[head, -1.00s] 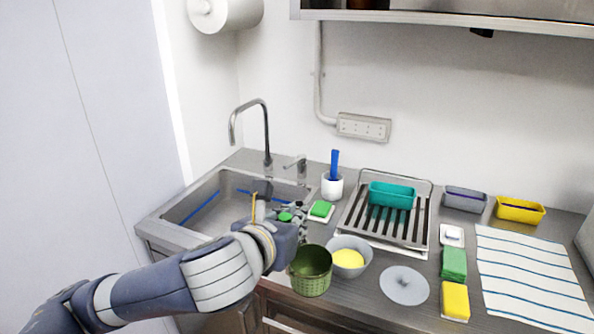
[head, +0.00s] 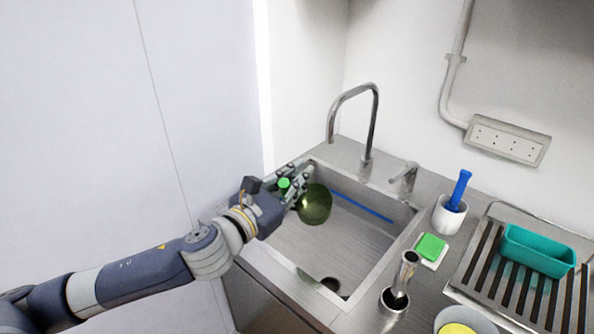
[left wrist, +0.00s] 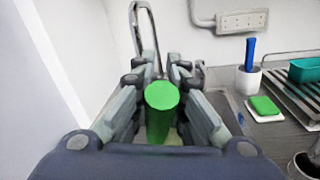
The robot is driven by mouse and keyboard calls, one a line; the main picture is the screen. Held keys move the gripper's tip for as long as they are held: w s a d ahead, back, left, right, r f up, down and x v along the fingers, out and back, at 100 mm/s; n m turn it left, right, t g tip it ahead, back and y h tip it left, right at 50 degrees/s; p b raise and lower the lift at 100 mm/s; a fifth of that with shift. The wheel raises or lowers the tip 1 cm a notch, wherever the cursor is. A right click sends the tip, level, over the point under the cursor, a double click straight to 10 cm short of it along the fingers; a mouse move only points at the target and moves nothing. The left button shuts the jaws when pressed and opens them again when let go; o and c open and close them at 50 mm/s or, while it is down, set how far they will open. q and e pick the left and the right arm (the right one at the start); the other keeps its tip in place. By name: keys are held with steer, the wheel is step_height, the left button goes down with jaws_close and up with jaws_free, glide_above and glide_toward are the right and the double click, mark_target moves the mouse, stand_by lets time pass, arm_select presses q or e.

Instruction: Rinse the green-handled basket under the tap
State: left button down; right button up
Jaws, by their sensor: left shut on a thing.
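My left gripper (head: 296,180) is shut on the green handle of the basket. The basket (head: 316,205), a round olive-green bowl shape, hangs over the left part of the steel sink (head: 300,238), below and to the left of the tap's spout. In the left wrist view the green handle (left wrist: 160,112) stands between the two fingers, and the basket's body is mostly hidden. The tap (head: 372,125) has a tall curved spout, with a separate lever (head: 405,177) to its right. No water shows from the spout. My right gripper is not in view.
Right of the sink are a green sponge (head: 431,247) on a white dish, a white pot (head: 449,215) with a blue-handled tool, and a rack (head: 486,275) with a teal tub (head: 538,250). A wall is close on the left.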

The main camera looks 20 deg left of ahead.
arm_select(q)
steer(key=w, duration=0.2)
steer(key=w+a+f+b, duration=0.1)
steer(key=w, duration=0.1)
steer(key=w+a, duration=0.1)
steer(key=w, duration=0.1)
steer(key=shift+w+a+f, duration=0.15)
steer(key=shift+f, duration=0.1)
steer(key=w+a+f, duration=0.1)
steer(key=w+a, duration=0.1)
steer(key=w, duration=0.5)
steer(key=shift+f, duration=0.2)
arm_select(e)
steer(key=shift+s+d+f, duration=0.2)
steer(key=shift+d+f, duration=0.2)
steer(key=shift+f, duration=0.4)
arm_select(q)
steer(key=shift+w, duration=0.1)
steer(key=shift+d, duration=0.1)
